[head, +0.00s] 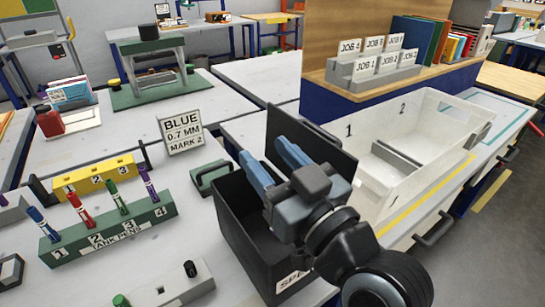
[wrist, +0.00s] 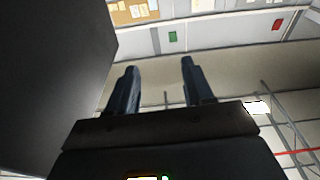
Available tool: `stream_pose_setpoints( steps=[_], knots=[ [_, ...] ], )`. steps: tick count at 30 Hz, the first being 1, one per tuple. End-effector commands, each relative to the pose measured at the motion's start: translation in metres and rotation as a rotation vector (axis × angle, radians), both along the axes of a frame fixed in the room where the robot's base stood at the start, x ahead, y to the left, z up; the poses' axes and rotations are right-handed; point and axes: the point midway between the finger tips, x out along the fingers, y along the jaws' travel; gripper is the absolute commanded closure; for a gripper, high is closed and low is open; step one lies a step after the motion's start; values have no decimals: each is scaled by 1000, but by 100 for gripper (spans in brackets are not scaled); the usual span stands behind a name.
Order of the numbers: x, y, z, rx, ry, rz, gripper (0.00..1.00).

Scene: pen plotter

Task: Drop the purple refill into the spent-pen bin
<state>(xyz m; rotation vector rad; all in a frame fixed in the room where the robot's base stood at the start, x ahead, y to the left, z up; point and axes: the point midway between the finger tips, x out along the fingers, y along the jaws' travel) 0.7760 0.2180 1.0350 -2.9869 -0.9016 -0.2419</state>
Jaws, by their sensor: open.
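A purple pen (head: 148,184) stands upright at position 4 of the green pen rack (head: 115,235). The wrist view also shows the fingers (wrist: 158,68) apart and empty. My arm hides much of the bin's inside and label.
A black upright panel (head: 318,145) rises behind my gripper; a dark surface (wrist: 50,70) fills the wrist view's left. A white tray (head: 425,120) stands right, a "BLUE 0.7 MM" sign (head: 182,132) behind, and a yellow block (head: 95,178) behind the rack.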

Motion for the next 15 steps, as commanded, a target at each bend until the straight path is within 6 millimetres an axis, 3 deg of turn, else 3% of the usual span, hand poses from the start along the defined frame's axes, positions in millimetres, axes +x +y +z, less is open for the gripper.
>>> stream_pose_setpoints(
  steps=[1, 8, 15],
  knots=[
    [12, 9, -78, -57, 137, 11, 49],
    [10, 8, -77, -56, 134, 11, 49],
    [-15, -9, -57, -35, 90, 6, 49]
  ],
)
